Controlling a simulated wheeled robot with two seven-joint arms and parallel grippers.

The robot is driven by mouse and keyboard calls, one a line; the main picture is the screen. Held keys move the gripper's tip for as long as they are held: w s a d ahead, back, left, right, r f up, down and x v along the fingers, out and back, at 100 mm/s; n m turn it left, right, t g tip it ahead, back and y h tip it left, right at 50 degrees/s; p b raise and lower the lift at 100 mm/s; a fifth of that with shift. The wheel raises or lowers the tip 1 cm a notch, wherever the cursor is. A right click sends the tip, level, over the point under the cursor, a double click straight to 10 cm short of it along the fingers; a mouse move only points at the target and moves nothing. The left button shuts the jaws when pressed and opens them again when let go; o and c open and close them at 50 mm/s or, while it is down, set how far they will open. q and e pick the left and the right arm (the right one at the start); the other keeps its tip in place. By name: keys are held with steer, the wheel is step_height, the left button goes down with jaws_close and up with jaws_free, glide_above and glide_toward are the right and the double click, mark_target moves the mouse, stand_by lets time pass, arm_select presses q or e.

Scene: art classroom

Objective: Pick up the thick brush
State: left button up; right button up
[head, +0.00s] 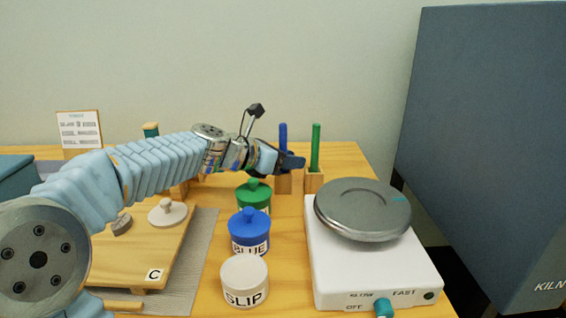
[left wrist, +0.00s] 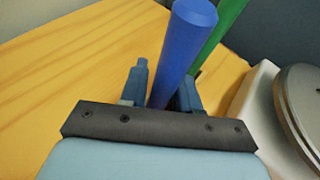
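Two upright handles, which appear to be brushes, stand in wooden holders at the back: a blue one (head: 283,135) and a green one (head: 316,147). I cannot tell which is thicker. My left gripper (head: 293,161) is level with the blue handle just above its holder. In the left wrist view, the blue handle (left wrist: 182,45) rises from between the two fingers (left wrist: 163,88) and covers part of the right finger. Its lower part is hidden by the gripper. Whether the fingers press on it does not show. The green handle (left wrist: 222,35) is behind, to the right. My right gripper is out of view.
Wooden holders (head: 314,182) stand near the table's back right. A white machine with a round grey top (head: 362,209) is at the right. A board marked C (head: 128,270) is at the left.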

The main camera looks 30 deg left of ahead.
arm_select(q)
jaws_close()
steer(key=shift+r, duration=0.1)
step_height(320, 180, up, 18)
steer(key=p, duration=0.4)
